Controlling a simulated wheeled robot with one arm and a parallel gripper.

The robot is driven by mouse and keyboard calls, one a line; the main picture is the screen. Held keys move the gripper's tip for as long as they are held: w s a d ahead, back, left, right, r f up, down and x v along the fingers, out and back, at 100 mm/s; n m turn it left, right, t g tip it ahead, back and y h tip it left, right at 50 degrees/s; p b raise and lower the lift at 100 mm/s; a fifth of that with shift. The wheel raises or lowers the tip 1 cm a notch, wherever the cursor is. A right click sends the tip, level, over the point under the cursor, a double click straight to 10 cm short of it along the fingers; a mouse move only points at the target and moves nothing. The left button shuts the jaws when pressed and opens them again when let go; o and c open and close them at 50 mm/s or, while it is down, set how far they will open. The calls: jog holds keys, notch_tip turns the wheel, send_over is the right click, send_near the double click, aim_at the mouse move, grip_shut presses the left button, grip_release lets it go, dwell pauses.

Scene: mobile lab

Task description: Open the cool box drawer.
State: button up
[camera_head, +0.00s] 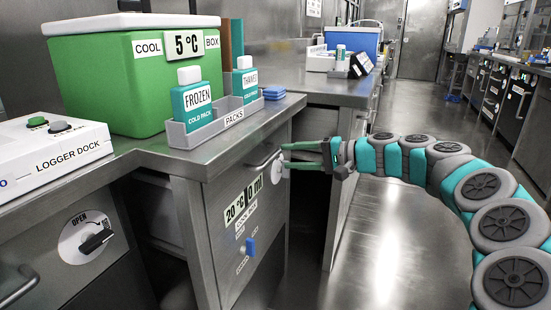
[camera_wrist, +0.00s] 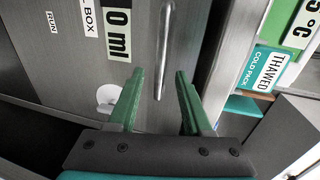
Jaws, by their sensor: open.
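In the wrist view the handle (camera_wrist: 163,50) runs up the picture between my finger lines. My gripper (camera_head: 284,156) is open, with green fingers reaching toward the front at the handle's right end. In the wrist view my gripper (camera_wrist: 159,74) has empty space between its tips. I cannot tell whether it touches the handle.
A blue switch (camera_head: 250,247) is low on the front. Above stand a green cool box (camera_head: 110,85) and a grey packs tray (camera_head: 180,139) with cold packs. A logger dock (camera_head: 50,155) is at left. Another bench (camera_head: 325,90) stands behind; the floor (camera_head: 395,240) at right is clear.

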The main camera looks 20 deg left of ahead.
aim_at(276, 157)
jog(key=x, duration=0.5)
jog(key=shift+a, duration=0.3)
jog(key=shift+c, duration=0.2)
grip_shut()
jog(key=shift+f, duration=0.1)
dwell(0.9)
